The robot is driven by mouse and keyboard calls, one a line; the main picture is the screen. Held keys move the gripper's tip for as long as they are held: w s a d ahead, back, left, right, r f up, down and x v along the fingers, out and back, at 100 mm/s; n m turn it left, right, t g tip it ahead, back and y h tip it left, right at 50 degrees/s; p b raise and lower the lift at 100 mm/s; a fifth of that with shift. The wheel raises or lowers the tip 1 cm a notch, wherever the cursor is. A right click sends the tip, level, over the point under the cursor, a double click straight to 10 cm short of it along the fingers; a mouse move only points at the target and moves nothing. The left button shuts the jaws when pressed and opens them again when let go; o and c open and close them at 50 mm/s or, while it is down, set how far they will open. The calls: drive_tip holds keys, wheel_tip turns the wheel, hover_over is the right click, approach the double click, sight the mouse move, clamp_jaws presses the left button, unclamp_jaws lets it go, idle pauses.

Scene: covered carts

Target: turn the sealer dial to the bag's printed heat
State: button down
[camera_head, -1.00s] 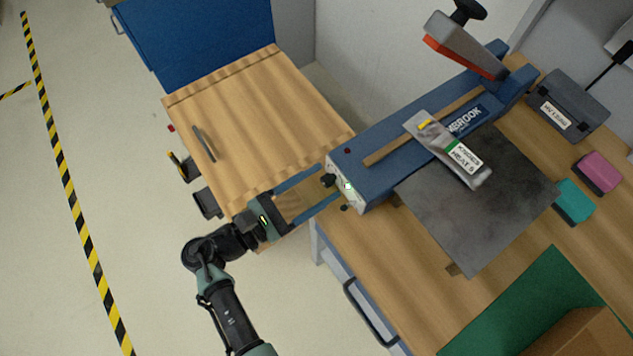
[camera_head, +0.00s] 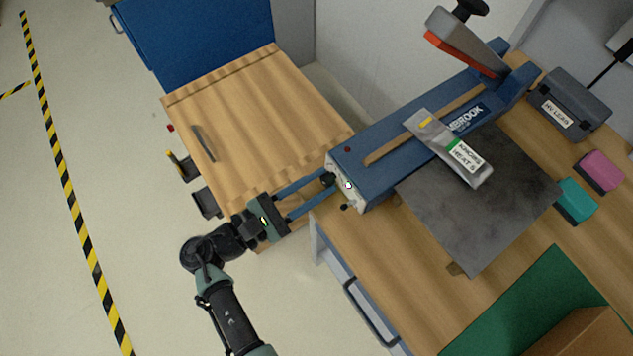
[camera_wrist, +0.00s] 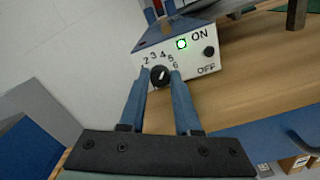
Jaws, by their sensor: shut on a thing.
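The blue sealer (camera_head: 400,138) stands on the bench, its white control panel (camera_wrist: 205,66) facing my gripper. The black dial (camera_wrist: 160,76) has numbers 1 to 6 around its top. Its white mark leans up and to the right, roughly toward 5; the exact setting is hard to tell. My gripper (camera_head: 329,183) is shut on the dial, one blue finger on each side, as the wrist view shows. The silver bag (camera_head: 430,126) lies across the sealer and the grey plate; its label appears to read HEAT 5.
A wooden-topped cart (camera_head: 250,110) stands left of the sealer. A dark box (camera_head: 568,103), pink block (camera_head: 599,171) and teal block (camera_head: 575,201) are on the right.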

drive_tip(key=shift+m+b, duration=0.55)
drive_tip(key=shift+m, duration=1.25)
drive_tip(key=c, duration=0.6)
unclamp_jaws()
drive_tip(key=b+v, duration=0.2)
drive_tip(key=v, duration=1.1)
